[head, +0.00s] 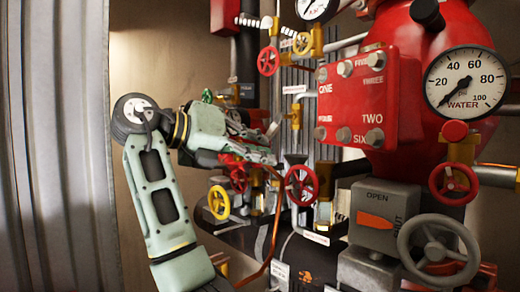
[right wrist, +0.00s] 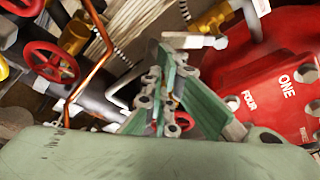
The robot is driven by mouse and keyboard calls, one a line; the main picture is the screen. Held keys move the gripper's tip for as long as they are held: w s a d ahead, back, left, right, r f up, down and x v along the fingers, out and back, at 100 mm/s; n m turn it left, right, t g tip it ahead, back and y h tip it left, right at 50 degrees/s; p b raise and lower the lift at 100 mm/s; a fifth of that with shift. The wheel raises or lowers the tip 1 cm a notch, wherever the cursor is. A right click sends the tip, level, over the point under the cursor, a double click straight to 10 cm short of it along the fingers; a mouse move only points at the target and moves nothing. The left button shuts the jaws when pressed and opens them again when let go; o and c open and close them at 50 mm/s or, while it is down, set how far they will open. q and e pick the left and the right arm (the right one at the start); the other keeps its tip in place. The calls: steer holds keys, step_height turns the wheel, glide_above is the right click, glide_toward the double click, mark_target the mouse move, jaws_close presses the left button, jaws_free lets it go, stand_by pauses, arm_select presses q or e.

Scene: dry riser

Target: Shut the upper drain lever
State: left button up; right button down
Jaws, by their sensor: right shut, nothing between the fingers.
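My right gripper (head: 266,155) reaches in from the left in the head view, in front of the pipework. Its green fingers (right wrist: 170,62) are shut with nothing between them. In the right wrist view, a pale grey lever-like bar (right wrist: 194,40) lies just beyond the fingertips; I cannot tell whether they touch. It may be the upper drain lever, but its label and position are not readable. In the head view, a brass valve (head: 296,112) stands just above and right of the gripper. The gripper and wrist hide part of the pipework there. My left gripper is not in view.
A red numbered box (head: 370,95) stands right of the gripper. Red handwheels (head: 302,185) and a yellow one (head: 219,202) crowd below it. A copper pipe (head: 273,225) runs down nearby. A water gauge (head: 466,82) is at right. Corrugated metal (head: 60,150) stands at left.

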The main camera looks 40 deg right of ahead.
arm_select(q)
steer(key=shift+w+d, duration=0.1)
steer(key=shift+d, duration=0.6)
arm_select(e)
steer(key=shift+w+d+f+m, duration=0.1)
steer(key=shift+w+m, duration=0.1)
steer(key=shift+m, duration=0.1)
steer(key=shift+t, duration=0.3)
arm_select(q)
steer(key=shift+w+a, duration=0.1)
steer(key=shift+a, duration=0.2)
arm_select(e)
steer(key=shift+w, duration=0.1)
